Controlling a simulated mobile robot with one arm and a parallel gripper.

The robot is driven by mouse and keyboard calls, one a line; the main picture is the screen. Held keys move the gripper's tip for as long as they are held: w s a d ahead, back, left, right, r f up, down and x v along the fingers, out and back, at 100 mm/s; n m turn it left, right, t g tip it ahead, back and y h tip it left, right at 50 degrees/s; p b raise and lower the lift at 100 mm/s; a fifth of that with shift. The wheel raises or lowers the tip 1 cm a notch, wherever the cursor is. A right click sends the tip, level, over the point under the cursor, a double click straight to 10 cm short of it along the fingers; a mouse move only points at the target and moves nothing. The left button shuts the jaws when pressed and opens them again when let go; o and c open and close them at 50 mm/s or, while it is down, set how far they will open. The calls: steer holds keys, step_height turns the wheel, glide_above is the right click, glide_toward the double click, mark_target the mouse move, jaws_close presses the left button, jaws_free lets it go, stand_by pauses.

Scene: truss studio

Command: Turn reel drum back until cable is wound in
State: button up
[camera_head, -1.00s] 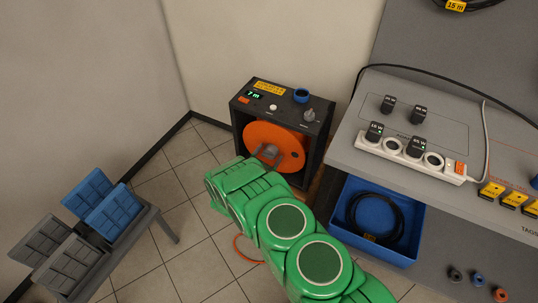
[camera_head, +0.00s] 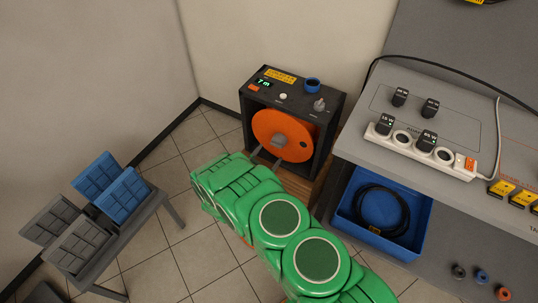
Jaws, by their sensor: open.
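The reel box (camera_head: 327,108) is a dark open-fronted case by the wall, standing on a wooden-looking base. Its orange drum (camera_head: 270,124) faces me, with a grey knob (camera_head: 281,141) at the centre and a dark hole right of it. A small display (camera_head: 263,83) on top reads 7 m. My gripper (camera_head: 266,158) is open and empty, its two grey fingers just in front of the drum, below and left of the knob. My green arm hides the floor below. Only a sliver of orange cable (camera_head: 247,243) shows beside the arm.
A grey bench (camera_head: 350,150) at right carries a white power strip (camera_head: 459,167) with black plugs. Under it, a blue bin (camera_head: 345,212) holds a coiled black cable. A low stand with blue and grey panels (camera_head: 97,178) is at left. Tiled floor between is clear.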

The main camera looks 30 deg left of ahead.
mark_target(277, 143)
steer(key=shift+w+a+r+m, duration=0.1)
steer(key=shift+w+m, duration=1.1)
steer(key=shift+m, duration=3.85)
steer(key=shift+w+d+r+m, duration=0.1)
steer(key=shift+w+m, duration=1.15)
steer(key=shift+m, duration=3.75)
steer(key=shift+w+a+m, duration=0.1)
steer(key=shift+w+m, duration=1.1)
steer(key=shift+m, duration=3.85)
steer(key=shift+c, duration=0.2)
steer(key=c, duration=1.4)
